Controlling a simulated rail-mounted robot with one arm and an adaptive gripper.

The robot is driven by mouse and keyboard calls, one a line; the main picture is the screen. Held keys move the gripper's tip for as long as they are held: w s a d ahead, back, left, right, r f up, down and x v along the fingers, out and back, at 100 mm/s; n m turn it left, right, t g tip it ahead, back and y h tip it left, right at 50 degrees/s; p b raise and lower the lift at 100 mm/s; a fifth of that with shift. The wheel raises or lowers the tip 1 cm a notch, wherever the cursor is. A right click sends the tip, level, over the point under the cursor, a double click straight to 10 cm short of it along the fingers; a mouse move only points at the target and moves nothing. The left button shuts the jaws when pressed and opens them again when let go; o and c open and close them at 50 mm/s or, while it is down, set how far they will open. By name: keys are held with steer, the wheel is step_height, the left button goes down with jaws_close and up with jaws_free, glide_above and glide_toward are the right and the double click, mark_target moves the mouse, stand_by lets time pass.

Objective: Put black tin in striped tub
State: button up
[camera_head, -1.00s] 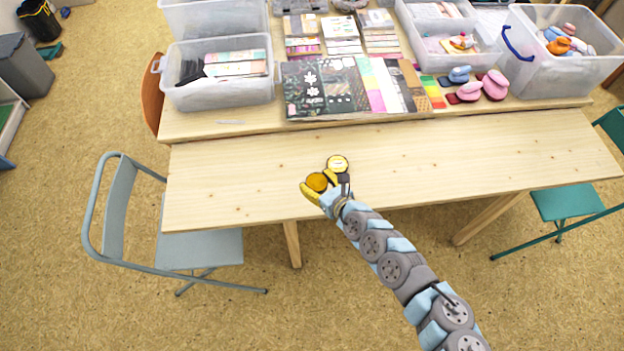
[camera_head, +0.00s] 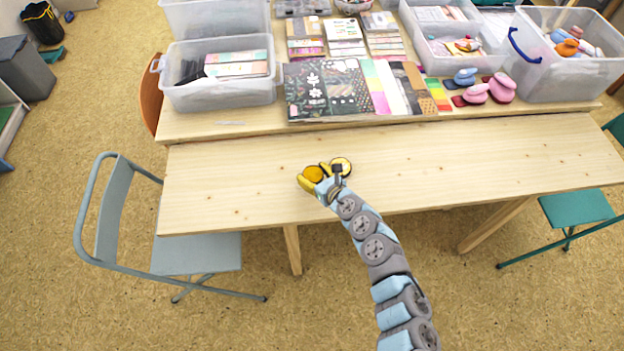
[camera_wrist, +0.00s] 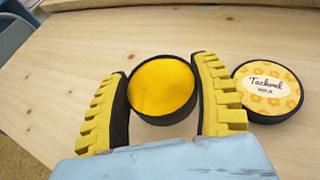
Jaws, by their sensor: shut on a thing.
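The black tin (camera_wrist: 162,88) is round, black-rimmed and filled with yellow-orange wax. In the wrist view it sits between the two yellow ribbed fingers of my gripper (camera_wrist: 163,70), which is shut on it. In the head view, the tin (camera_head: 314,174) is near the middle of the front table, and my gripper (camera_head: 316,173) reaches it from the front. A round lid-like disc (camera_wrist: 268,88) labelled "Tackwel wax" lies just right of the right finger. A small round tub (camera_head: 352,6) with a reddish-white pattern is at the back, cut off by the top edge; I cannot make out clear stripes.
The front wooden table (camera_head: 450,155) is mostly bare. Behind stand a clear bin (camera_head: 218,92), patterned papers (camera_head: 335,90), pink and blue stampers (camera_head: 490,88) and a large clear bin (camera_head: 560,80). A grey-blue chair (camera_head: 115,210) stands at the left.

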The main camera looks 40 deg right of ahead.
mark_target(312, 178)
steer(key=shift+w+d+f, duration=0.1)
steer(key=shift+w+f, duration=0.1)
steer(key=shift+f, duration=0.3)
steer(key=shift+f+b, duration=0.65)
steer(key=shift+f, duration=0.55)
steer(key=shift+f, duration=0.2)
steer(key=o, duration=1)
steer(key=shift+r, duration=0.1)
steer(key=shift+r, duration=0.15)
steer(key=p+v, duration=0.1)
steer(key=v, duration=1)
steer(key=shift+s+p, duration=0.3)
steer(key=o, duration=0.4)
steer(key=shift+s, duration=0.2)
steer(key=shift+c, duration=0.2)
